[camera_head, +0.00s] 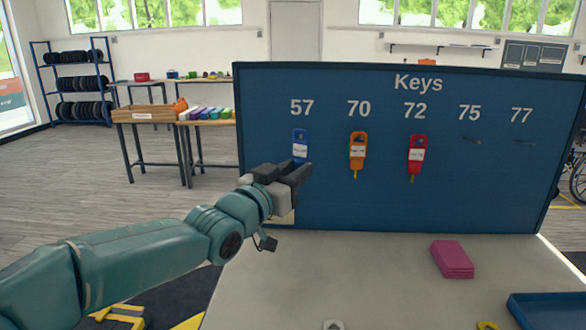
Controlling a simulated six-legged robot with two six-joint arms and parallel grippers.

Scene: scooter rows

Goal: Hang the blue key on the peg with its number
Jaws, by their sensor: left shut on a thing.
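The blue key (300,145) with a white label is upright in front of the dark blue key board (400,212), just below the number 57. My left gripper (298,172) is shut on its lower part, which the fingers hide. I cannot read the number on its label, nor tell whether it is on the peg under 57, which is hidden. An orange key (357,151) hangs under 70 and a red key (416,155) under 72. The peg under 75 (471,141) and the peg under 77 (524,143) are bare. My right gripper is not in view.
A pale counter (370,275) lies before the board. A pink block or stack (452,259) and a blue tray (550,308) sit on its right. Its middle is clear. Benches with a wooden box (143,114) and a tire rack (79,108) stand behind on the left.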

